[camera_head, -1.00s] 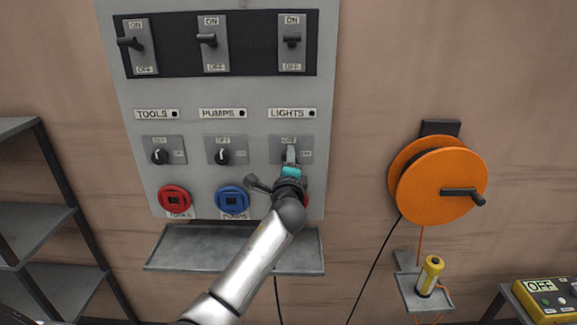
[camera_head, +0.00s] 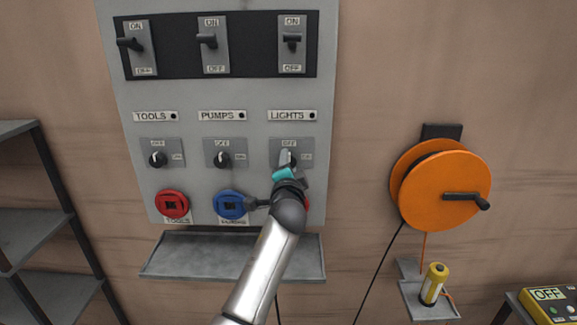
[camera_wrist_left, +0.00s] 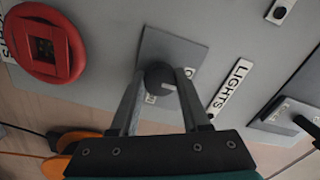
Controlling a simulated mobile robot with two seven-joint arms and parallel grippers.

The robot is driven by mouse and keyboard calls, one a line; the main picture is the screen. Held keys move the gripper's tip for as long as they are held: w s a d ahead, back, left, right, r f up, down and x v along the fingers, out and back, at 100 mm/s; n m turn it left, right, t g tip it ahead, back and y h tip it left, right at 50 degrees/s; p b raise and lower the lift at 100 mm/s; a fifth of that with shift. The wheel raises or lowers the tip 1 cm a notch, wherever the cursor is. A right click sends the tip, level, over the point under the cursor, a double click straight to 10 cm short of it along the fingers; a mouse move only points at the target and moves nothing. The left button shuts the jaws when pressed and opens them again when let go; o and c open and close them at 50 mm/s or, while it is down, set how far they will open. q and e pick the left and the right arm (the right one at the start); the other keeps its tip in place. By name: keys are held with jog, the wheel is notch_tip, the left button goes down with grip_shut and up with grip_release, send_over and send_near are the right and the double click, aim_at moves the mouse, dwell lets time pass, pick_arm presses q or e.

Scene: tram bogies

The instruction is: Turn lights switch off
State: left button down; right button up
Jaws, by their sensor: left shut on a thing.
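The lights switch is a black rotary knob (camera_wrist_left: 159,76) on a square grey plate (camera_head: 305,145) below the LIGHTS label (camera_head: 287,115) on the wall panel. The plate has OFF lettering at its top and small lettering on its right. My left gripper (camera_head: 287,157) is at this switch, its arm coming up from below. In the left wrist view its two fingers (camera_wrist_left: 158,80) stand on either side of the knob and are shut on it. The gripper hides most of the knob in the head view, so its pointing direction is unclear. My right gripper is not in view.
TOOLS (camera_head: 158,159) and PUMPS (camera_head: 222,159) knobs sit left of the lights switch. Lever switches (camera_head: 207,41) are above; red (camera_head: 173,204) and blue (camera_head: 229,203) sockets and a grey tray (camera_head: 190,258) below. An orange reel (camera_head: 430,190) hangs at right.

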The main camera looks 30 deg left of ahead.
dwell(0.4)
pick_arm(q)
jog(key=shift+c, duration=1.9)
grip_release()
jog(key=v, duration=1.5)
jog(key=shift+d, duration=0.15)
